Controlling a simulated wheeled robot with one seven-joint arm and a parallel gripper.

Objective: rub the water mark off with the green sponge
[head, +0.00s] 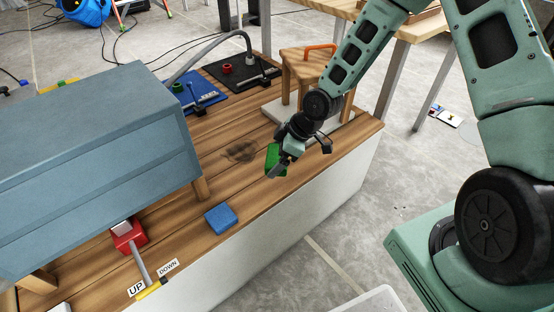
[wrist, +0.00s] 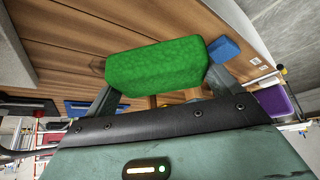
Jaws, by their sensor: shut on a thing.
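The green sponge (head: 272,157) is held between the fingers of my gripper (head: 283,160), above the wooden tabletop. In the wrist view the sponge (wrist: 157,67) fills the space between the two fingers (wrist: 160,95). The water mark (head: 239,151) is a dark patch on the planks, just left of the sponge in the head view. In the wrist view a dark edge of the mark (wrist: 97,66) shows beside the sponge, and the rest is hidden. I cannot tell whether the sponge touches the wood.
A blue block (head: 221,218) lies near the table's front edge. A grey-blue box (head: 100,160) stands at the left, with a red lever base (head: 128,236) by it. A wooden stool-like stand (head: 303,72) and blue and black mats (head: 198,92) are behind. Planks around the mark are clear.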

